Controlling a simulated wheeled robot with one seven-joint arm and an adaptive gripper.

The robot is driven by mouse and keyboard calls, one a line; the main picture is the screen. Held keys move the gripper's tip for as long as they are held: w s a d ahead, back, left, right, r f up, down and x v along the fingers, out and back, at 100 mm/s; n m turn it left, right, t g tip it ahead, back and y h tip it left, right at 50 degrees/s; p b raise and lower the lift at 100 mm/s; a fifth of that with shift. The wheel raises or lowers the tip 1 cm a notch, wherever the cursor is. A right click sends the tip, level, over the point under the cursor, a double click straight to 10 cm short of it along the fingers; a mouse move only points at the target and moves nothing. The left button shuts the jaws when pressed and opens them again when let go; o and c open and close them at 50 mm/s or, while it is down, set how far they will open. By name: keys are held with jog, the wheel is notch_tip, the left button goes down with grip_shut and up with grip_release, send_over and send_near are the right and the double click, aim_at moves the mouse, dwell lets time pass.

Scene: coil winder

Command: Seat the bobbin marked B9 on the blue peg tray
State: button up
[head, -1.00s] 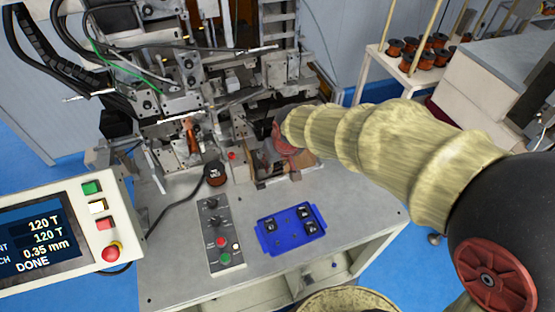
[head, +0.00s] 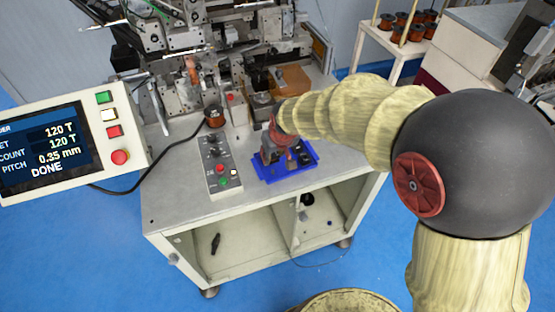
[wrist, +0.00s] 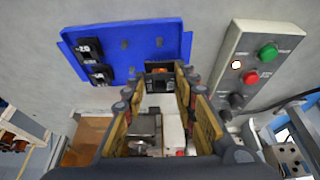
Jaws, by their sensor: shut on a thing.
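The blue peg tray (head: 310,158) lies on the machine table, partly hidden by my gripper (head: 277,155), which is low over it. In the wrist view, the tray (wrist: 120,35) shows bare pegs and two black pieces (wrist: 95,62) with pale marks at one side. My gripper (wrist: 160,78) is shut on a small dark bobbin (wrist: 160,68) with copper-coloured wire, at the tray's near edge in that view. I cannot read a mark on this bobbin, nor tell whether it touches the tray.
A control box (head: 217,165) with buttons stands left of the tray, with another copper bobbin (head: 214,116) behind it. The winding machine (head: 200,60) fills the back. A display (head: 60,148) reads DONE. A side shelf (head: 385,55) holds several bobbins.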

aim_at(273, 170)
jog(key=shift+s+r, duration=0.1)
jog(key=shift+s, duration=0.1)
jog(key=shift+w+f+b, duration=0.2)
jog(key=shift+f+b, duration=0.15)
jog(key=shift+f, duration=0.2)
jog(key=shift+f+b, duration=1.25)
jog(key=shift+f, duration=0.75)
jog(key=shift+f, duration=0.3)
jog(key=shift+f+b, duration=0.35)
jog(key=shift+b, duration=0.05)
jog(key=shift+f+b, duration=0.3)
jog(key=shift+f, duration=0.15)
jog(key=o, duration=1)
jog(key=shift+c, duration=0.2)
